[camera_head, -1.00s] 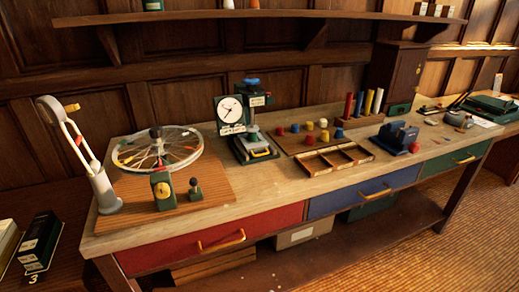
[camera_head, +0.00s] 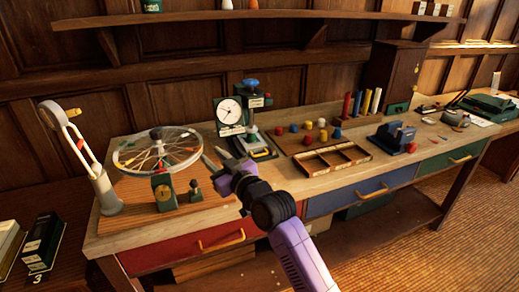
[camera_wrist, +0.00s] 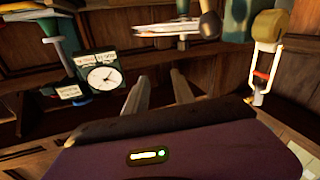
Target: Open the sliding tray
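The likeliest sliding tray is the pale tray (camera_head: 262,151) with a yellow handle, low at the front of the green dial press (camera_head: 252,107) on the bench. It looks pushed in, though it is small and my gripper is close in front of its left side. My gripper (camera_head: 212,153) is raised over the bench, left of the press and right of the spoked wheel. Its two fingers are apart with nothing between them. In the wrist view the gripper (camera_wrist: 158,78) also shows open, with the press dial (camera_wrist: 104,78) to its left; the tray is not clear there.
The spoked wheel (camera_head: 157,148) and small green gauge (camera_head: 163,190) stand at left by a white lamp (camera_head: 105,190). A compartment box (camera_head: 333,158) and coloured pegs lie right. Red (camera_head: 190,248), blue (camera_head: 350,195) and green (camera_head: 445,161) drawers are shut under the benchtop.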

